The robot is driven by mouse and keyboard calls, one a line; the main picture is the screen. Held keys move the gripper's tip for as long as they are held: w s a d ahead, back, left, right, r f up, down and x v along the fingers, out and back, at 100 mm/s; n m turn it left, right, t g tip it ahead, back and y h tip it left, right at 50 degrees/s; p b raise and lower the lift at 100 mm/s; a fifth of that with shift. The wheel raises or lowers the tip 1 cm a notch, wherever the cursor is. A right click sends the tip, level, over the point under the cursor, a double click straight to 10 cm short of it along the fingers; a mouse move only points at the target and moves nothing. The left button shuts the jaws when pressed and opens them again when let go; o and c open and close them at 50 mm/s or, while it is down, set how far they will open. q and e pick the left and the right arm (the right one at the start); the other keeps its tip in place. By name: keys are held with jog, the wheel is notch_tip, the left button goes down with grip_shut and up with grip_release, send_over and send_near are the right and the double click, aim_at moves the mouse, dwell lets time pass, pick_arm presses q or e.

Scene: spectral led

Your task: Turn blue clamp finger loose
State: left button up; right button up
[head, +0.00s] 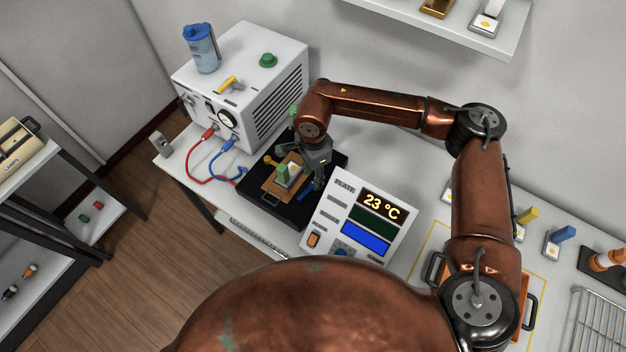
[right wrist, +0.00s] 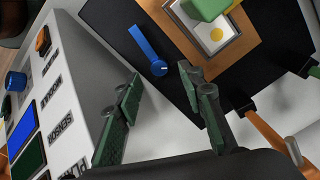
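The blue clamp finger (right wrist: 146,45) is a flat bar with a round blue pivot end, lying on the black plate (right wrist: 112,14). It runs roughly along the brown board's edge, beside the board and apart from it. In the head view it shows as a small blue piece (head: 306,190) right of the board. My right gripper (right wrist: 159,77) is open, its fingertips to either side of the pivot end in the picture; contact cannot be told. In the head view my right gripper (head: 303,168) hangs over the plate. My left gripper is not in view.
The brown board (head: 272,184) carries a framed tile with a green block (head: 283,173). The temperature panel (head: 350,188) is close on the right. A white power box (head: 285,90) with red and blue cables stands behind.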

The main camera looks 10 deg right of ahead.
notch_tip(320, 180, up, 8)
dwell(0.8)
